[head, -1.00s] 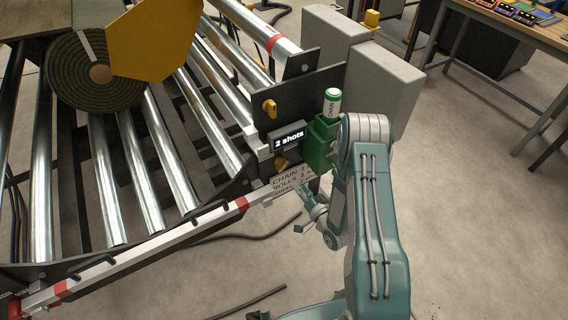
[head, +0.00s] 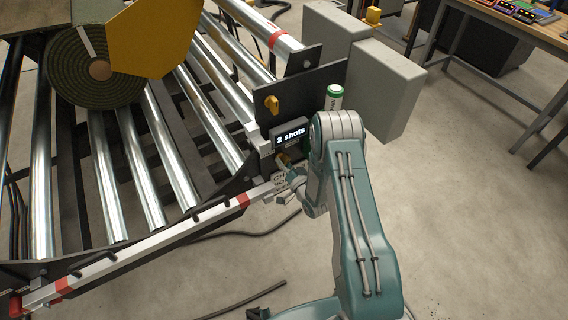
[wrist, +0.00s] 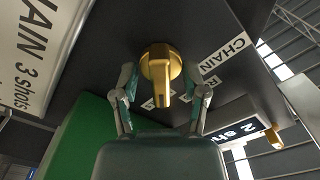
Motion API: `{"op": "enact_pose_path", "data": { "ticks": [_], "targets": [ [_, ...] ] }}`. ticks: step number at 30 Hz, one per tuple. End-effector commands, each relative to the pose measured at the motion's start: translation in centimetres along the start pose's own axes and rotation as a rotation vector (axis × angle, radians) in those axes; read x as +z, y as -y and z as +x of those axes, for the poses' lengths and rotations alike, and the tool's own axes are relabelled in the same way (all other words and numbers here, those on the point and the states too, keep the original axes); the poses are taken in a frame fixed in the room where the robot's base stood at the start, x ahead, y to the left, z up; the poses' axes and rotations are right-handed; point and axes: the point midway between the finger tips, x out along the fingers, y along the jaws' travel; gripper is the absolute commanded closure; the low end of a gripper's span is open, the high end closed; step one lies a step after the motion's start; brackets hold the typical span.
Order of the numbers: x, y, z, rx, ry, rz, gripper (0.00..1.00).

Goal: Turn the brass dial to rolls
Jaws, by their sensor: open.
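The brass dial (wrist: 160,68) sits on a black panel in the middle of the wrist view, its pointer hanging down in the picture. A CHAIN label (wrist: 225,56) is to its right; a label starting with R (wrist: 188,83) is below that, mostly hidden by a finger. Another small label near the pointer tip is too covered to read. My gripper (wrist: 162,95) is open, with one finger on each side of the pointer; contact cannot be told. In the head view my gripper (head: 290,174) is at the panel, largely covering the dial.
A display (head: 290,135) reading "2 shots" is above the dial. A yellow knob (head: 271,104) is higher on the panel. Metal rollers (head: 150,150) with a turf roll (head: 98,70) fill the left.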

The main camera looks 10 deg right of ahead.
Motion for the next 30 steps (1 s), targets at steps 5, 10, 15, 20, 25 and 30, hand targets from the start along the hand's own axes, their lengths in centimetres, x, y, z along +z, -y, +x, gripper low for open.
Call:
{"op": "enact_pose_path", "data": {
  "ticks": [5, 10, 15, 20, 25, 30],
  "targets": [
    [-0.01, -0.01, -0.03, 0.0, 0.0, 0.0, 0.92],
    [-0.02, -0.03, -0.02, 0.001, 0.0, 0.0, 1.0],
    [-0.05, -0.07, -0.02, 0.001, -0.001, -0.007, 1.0],
    [-0.07, -0.1, -0.01, 0.002, -0.001, -0.045, 1.0],
    [-0.1, -0.14, -0.01, 0.003, -0.002, -0.138, 1.0],
    [-0.12, -0.17, 0.0, 0.003, -0.002, -0.273, 1.0]
  ]
}}
